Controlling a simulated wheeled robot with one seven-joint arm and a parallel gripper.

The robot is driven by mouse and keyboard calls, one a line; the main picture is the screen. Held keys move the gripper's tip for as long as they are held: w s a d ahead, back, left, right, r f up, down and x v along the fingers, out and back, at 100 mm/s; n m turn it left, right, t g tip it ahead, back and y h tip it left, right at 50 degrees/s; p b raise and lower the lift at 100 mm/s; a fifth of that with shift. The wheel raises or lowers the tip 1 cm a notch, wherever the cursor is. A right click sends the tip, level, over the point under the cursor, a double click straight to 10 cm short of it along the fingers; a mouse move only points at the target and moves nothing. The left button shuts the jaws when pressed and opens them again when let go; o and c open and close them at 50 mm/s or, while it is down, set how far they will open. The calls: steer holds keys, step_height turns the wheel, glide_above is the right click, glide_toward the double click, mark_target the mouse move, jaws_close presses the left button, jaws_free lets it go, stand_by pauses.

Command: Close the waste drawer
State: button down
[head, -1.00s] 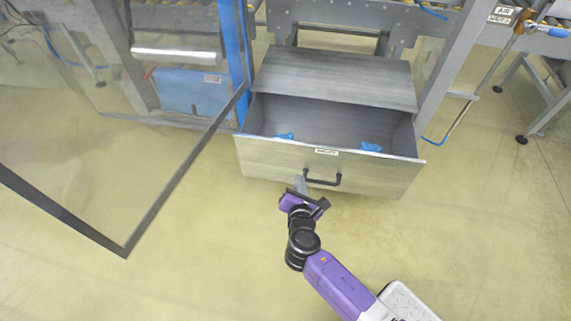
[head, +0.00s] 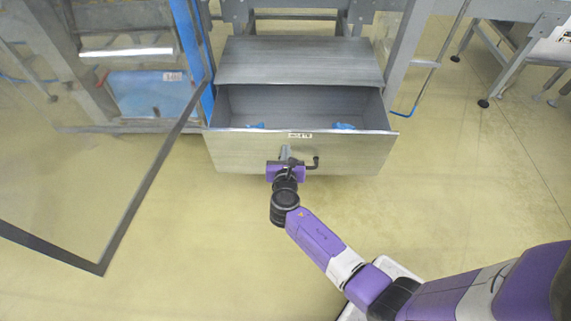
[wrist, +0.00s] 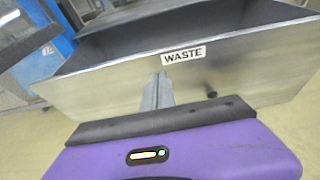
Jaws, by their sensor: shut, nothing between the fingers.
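The waste drawer (head: 350,153) is a grey metal drawer pulled far out of its cabinet, with a "WASTE" label on the front. Its label and front also show in the wrist view (wrist: 240,75). A dark bar handle (head: 312,165) is on the front, partly hidden by my gripper. My gripper (head: 284,152) is shut and empty, its fingertips at the drawer front just left of the handle and below the label. In the wrist view the closed fingers (wrist: 159,88) point at the front panel; whether they touch it I cannot tell.
Blue crumpled pieces (head: 344,126) lie inside the drawer. A dark-framed clear door (head: 140,205) stands open at the left. A blue post (head: 186,40) and a grey frame leg (head: 402,50) flank the cabinet.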

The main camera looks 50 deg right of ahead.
mark_target(287, 136)
steer(key=shift+w+d+b, duration=0.25)
steer(key=shift+w+d, duration=0.4)
steer(key=shift+d, duration=0.2)
steer(key=shift+w+d+b, duration=0.2)
steer(key=shift+w+d, duration=0.45)
steer(key=shift+d, duration=0.15)
